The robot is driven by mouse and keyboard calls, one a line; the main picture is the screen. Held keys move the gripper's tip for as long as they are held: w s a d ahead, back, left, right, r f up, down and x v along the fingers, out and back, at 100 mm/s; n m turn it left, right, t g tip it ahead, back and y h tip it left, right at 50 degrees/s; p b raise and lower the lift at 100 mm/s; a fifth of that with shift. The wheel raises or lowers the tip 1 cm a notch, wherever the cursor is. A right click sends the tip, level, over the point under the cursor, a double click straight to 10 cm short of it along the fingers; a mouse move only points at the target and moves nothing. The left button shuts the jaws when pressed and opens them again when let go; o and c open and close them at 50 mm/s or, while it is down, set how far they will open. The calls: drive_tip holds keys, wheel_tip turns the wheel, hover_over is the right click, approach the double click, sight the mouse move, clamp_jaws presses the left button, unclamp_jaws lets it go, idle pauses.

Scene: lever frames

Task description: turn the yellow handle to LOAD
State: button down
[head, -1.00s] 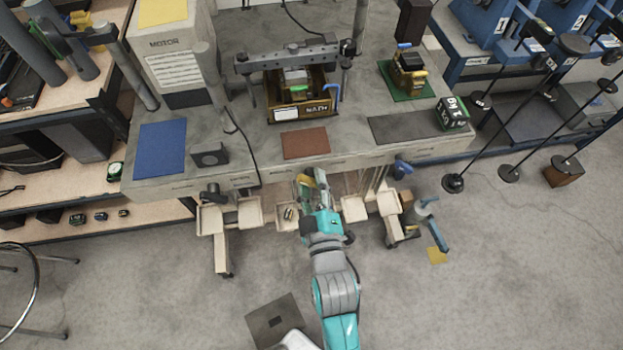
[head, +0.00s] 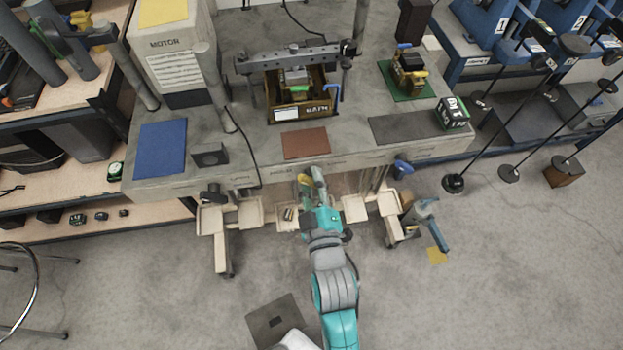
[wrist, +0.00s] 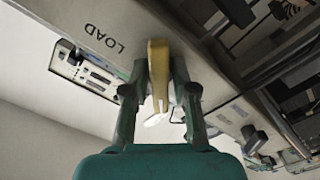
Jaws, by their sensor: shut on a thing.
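The yellow handle (wrist: 158,72) stands between the two fingers of my gripper (wrist: 160,80) in the wrist view. My gripper is shut on it. The LOAD label (wrist: 104,38) is printed on the grey panel, up and to the left of the handle in the wrist view. The handle's pivot is hidden in this view. In the head view my gripper (head: 312,181) is at the front edge of the grey bench, with a bit of yellow handle (head: 304,179) showing at its left side.
The grey bench (head: 225,165) carries a brown mat (head: 306,145), a blue mat (head: 161,148) and a press frame with a tray (head: 301,108). Cream trays (head: 250,211) stand below the bench front on both sides of my gripper. A blue lever (head: 402,168) is at the right.

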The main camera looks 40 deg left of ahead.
drive_tip(key=m, duration=0.4)
drive_tip(key=shift+m, duration=0.3)
drive_tip(key=m, duration=0.4)
drive_tip(key=shift+m, duration=0.3)
drive_tip(key=m, duration=0.4)
drive_tip(key=shift+m, duration=2.1)
drive_tip(key=shift+w, duration=0.1)
drive_tip(key=c, duration=1.1)
unclamp_jaws()
drive_tip(key=shift+d, duration=0.15)
